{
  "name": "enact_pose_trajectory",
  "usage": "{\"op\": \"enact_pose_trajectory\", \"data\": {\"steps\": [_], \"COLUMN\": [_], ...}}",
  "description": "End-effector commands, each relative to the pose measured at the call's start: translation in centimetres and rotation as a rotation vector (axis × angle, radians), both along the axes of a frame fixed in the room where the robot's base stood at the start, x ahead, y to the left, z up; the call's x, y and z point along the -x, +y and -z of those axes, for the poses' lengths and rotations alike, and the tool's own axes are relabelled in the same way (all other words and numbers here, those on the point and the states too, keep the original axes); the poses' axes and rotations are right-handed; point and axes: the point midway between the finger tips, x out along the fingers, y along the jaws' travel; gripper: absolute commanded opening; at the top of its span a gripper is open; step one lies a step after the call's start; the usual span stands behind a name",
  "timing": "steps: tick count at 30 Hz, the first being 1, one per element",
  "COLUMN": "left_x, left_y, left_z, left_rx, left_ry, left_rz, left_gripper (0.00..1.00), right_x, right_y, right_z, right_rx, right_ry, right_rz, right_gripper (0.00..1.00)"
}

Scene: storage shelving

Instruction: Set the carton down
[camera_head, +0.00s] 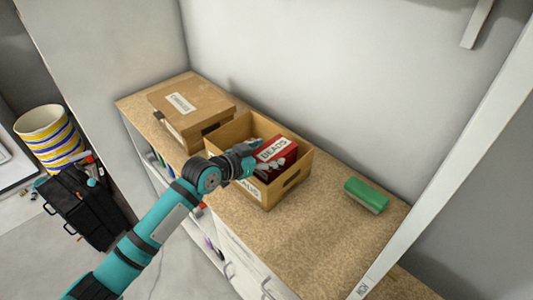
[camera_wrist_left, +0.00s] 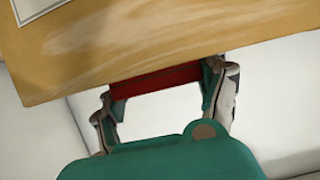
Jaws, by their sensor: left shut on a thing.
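The carton (camera_head: 272,152) is red with a white label reading "BEADS". In the head view it shows within the outline of the open wooden box (camera_head: 297,178); I cannot tell whether it rests on the bottom or hangs above it. My left gripper (camera_head: 268,162) reaches over the box's near left side and is shut on the carton, hiding part of it. In the left wrist view, a red strip of the carton (camera_wrist_left: 163,78) shows between the two fingers of my left gripper (camera_wrist_left: 168,100). My right gripper is not in view.
A closed cardboard box (camera_head: 185,105) with a label stands left of the open box on the speckled worktop (camera_head: 290,235). A green-topped block (camera_head: 366,195) lies to the right. Between them the worktop is bare. A white wall stands behind, and a white post rises at right.

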Motion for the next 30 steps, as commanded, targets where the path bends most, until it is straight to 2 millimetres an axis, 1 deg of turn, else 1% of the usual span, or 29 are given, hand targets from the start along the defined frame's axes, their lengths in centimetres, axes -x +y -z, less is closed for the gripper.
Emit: {"op": "enact_pose_trajectory", "data": {"steps": [2, 14, 17, 18, 21, 22, 30], "left_x": [0.0, 0.0, 0.0, 0.0, 0.0, 0.0, 0.0], "left_y": [0.0, 0.0, 0.0, 0.0, 0.0, 0.0, 0.0], "left_z": [-0.1, 1.1, 1.1, 1.2, 1.2, 1.2, 1.0], "left_rx": [0.001, 0.001, 0.001, 0.000, -0.001, -0.001, 0.000], "left_ry": [-0.001, -0.001, -0.001, 0.001, 0.001, 0.001, 0.000], "left_rz": [0.000, 0.000, 0.000, 0.001, 0.000, 0.000, 0.000], "left_gripper": [0.31, 0.31, 0.31, 0.72, 0.85, 0.86, 0.86], "right_x": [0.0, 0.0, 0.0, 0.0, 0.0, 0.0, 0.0], "right_y": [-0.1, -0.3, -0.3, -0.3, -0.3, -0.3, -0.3], "right_z": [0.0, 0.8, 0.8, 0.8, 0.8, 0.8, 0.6], "right_rx": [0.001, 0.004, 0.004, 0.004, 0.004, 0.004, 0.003], "right_ry": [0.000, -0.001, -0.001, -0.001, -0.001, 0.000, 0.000], "right_rz": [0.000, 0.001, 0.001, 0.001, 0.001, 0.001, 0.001], "right_gripper": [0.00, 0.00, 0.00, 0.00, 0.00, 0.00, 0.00]}}
